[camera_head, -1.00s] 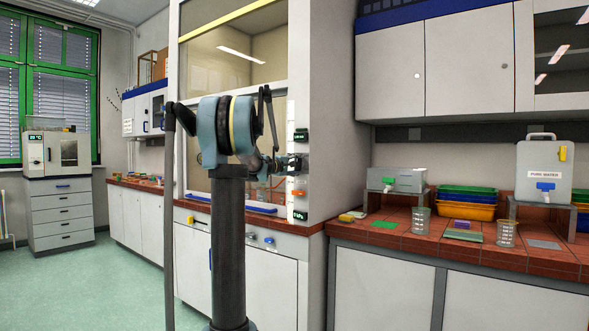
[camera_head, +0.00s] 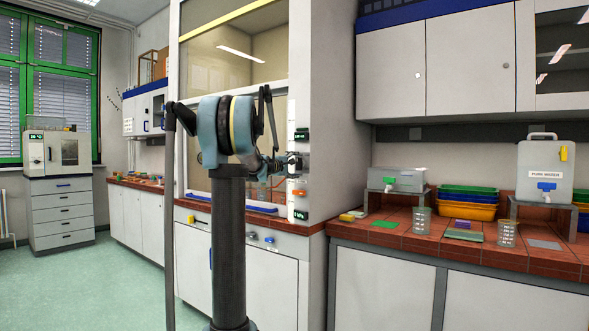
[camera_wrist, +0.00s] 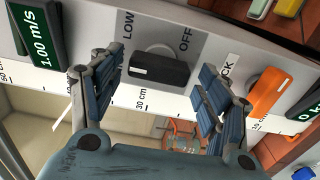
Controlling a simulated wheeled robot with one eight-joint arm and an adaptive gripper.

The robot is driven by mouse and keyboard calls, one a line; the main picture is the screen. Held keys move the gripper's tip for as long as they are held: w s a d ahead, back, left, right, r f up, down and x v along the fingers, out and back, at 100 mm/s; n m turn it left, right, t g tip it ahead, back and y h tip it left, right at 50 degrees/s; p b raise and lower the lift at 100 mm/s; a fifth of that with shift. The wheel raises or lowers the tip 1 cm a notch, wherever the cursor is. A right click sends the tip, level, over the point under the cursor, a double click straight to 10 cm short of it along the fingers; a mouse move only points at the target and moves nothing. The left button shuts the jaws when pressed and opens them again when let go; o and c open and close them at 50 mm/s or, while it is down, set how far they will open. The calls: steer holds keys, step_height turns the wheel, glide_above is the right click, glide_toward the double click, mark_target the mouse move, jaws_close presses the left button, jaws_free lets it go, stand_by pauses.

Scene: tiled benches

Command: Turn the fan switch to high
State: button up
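The fan switch (camera_wrist: 152,67) is a black knob on a grey plate of the fume hood's white side post, seen in the wrist view. The plate reads "LOW" and "OFF" beside the knob; no "HIGH" label shows. My gripper (camera_wrist: 160,70) is open, its blue-padded fingers on either side of the knob with gaps to both. Contact with the knob is not visible. In the head view my gripper (camera_head: 294,163) is at the post, and the switch is hidden or too small to tell.
An orange knob (camera_wrist: 265,93), with a partly covered label, sits close beside the right finger. Green displays flank the controls; one (camera_wrist: 37,37) reads 1.00 m/s. The hood glass (camera_head: 235,65) is behind my arm. A tiled bench (camera_head: 400,236) with beakers stands right.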

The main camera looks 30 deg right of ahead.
steer(key=shift+s, duration=0.1)
steer(key=v, duration=1.2)
stand_by(0.4)
steer(key=s+a+f+m+g+y, duration=0.2)
steer(key=s+a+f+y, duration=0.6)
steer(key=s+a+f, duration=1)
steer(key=s+a+f+m+g+y, duration=0.2)
steer(key=s+a+f+y, duration=0.6)
steer(key=s+a+f, duration=1.1)
steer(key=a+f, duration=0.3)
steer(key=f, duration=0.3)
steer(key=shift+s+a+f+m+g+y, duration=0.15)
steer(key=shift+a+f+m+g+y, duration=0.15)
steer(key=shift+g, duration=0.1)
steer(key=shift+d, duration=0.1)
steer(key=shift+w+f, duration=0.15)
steer(key=shift+w, duration=0.3)
